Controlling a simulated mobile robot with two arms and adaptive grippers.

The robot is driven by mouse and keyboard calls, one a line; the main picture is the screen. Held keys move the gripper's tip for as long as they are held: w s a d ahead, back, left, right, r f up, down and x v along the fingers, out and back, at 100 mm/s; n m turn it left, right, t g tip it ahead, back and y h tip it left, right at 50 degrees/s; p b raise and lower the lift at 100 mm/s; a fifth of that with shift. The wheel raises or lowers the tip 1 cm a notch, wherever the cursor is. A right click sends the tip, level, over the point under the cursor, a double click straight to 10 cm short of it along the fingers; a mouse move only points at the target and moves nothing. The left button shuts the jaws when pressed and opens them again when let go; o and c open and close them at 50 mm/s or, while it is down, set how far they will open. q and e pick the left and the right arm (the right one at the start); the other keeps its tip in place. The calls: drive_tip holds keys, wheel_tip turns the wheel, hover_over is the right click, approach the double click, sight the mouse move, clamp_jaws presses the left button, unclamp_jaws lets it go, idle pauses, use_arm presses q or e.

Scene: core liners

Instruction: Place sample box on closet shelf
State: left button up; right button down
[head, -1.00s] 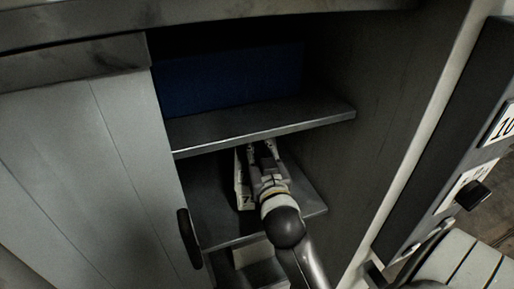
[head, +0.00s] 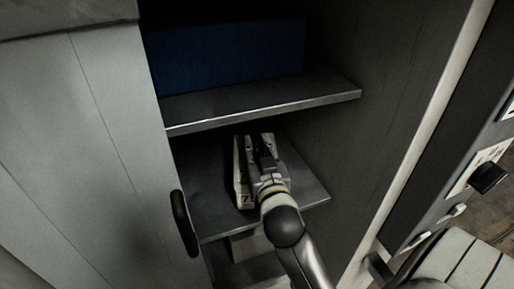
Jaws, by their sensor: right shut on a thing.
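A light sample box (head: 243,183) with a dark "7" mark is inside the open closet, at the middle shelf (head: 306,182). My right gripper (head: 262,150) is inside the closet, shut on the box, with the arm reaching in from below. Whether the box rests on the shelf or hangs just above it, I cannot tell. The gripper and wrist hide the box's right part. My left gripper is not in view.
An upper shelf (head: 263,103) with a blue box (head: 228,55) on it lies above. The closet's left door (head: 81,160) with a dark handle (head: 185,223) borders the opening. Another light object (head: 247,246) sits below the middle shelf. Free shelf room shows right of the gripper.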

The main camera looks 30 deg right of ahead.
drive_tip(key=shift+f+b, duration=0.4)
drive_tip(key=c, duration=1.2)
unclamp_jaws()
drive_tip(key=shift+f, duration=0.1)
wheel_tip(320, 180, up, 10)
